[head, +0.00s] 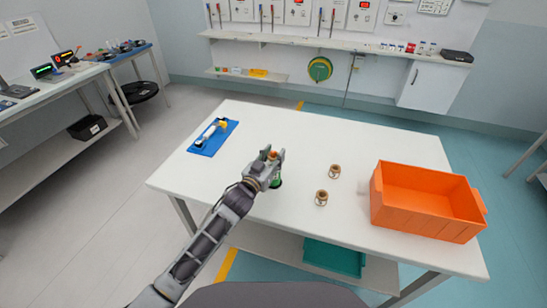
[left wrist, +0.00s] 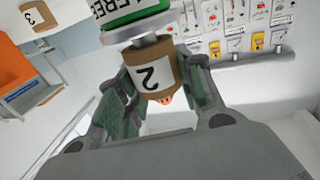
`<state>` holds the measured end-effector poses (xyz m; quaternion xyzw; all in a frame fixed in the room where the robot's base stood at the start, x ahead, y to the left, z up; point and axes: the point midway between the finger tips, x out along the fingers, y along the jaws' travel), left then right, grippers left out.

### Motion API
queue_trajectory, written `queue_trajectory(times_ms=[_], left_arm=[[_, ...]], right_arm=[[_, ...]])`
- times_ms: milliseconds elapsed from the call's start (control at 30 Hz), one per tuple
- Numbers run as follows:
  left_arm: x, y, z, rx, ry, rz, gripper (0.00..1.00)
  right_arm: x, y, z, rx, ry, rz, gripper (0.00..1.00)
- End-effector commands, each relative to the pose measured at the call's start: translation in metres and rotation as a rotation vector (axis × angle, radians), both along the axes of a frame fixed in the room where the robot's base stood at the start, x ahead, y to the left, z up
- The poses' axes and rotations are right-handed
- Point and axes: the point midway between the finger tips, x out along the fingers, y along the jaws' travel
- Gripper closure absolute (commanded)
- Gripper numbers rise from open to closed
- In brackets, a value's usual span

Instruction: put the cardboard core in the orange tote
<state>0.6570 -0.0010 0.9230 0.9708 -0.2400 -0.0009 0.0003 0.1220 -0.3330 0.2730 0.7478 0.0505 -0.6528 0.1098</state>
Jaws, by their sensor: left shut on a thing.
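My left gripper (head: 272,158) is over the middle of the white table (head: 250,120). It also shows in the left wrist view (left wrist: 160,95), shut on a brown cardboard core (left wrist: 152,70) labelled 2. The core shows only in part in the head view. A silver disc and a green piece with lettering (left wrist: 130,12) lie at the core's end; I cannot tell whether they touch it. The orange tote (head: 425,223) stands at the table's right end and looks empty. My right gripper is not in view.
Two more brown cores (head: 334,171) (head: 321,198) stand between gripper and tote; one in the left wrist view (left wrist: 38,16) is labelled 3. A blue mat (head: 205,148) with a white-and-yellow tool lies at the left. A teal bin (head: 334,258) sits on the lower shelf.

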Motion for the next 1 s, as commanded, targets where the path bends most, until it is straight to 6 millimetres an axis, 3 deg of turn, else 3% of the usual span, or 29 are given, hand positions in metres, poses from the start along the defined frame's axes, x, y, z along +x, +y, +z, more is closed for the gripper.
queue_trajectory(times_ms=[267, 633, 667, 800, 1000], left_arm=[[0.0, 0.0, -0.005, 0.0, -0.002, 0.0, 0.78], [0.0, 0.0, -0.01, 0.0, -0.001, 0.0, 0.78], [0.0, 0.0, -0.01, 0.0, -0.001, 0.0, 0.62], [0.0, 0.0, -0.009, 0.0, -0.001, 0.0, 0.44], [0.0, 0.0, -0.009, 0.0, -0.001, 0.0, 0.42]], right_arm=[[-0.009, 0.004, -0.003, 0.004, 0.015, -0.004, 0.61], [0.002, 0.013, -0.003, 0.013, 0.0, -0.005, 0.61], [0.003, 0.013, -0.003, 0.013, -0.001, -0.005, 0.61], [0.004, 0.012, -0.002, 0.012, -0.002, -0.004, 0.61], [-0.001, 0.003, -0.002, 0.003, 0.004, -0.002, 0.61]])
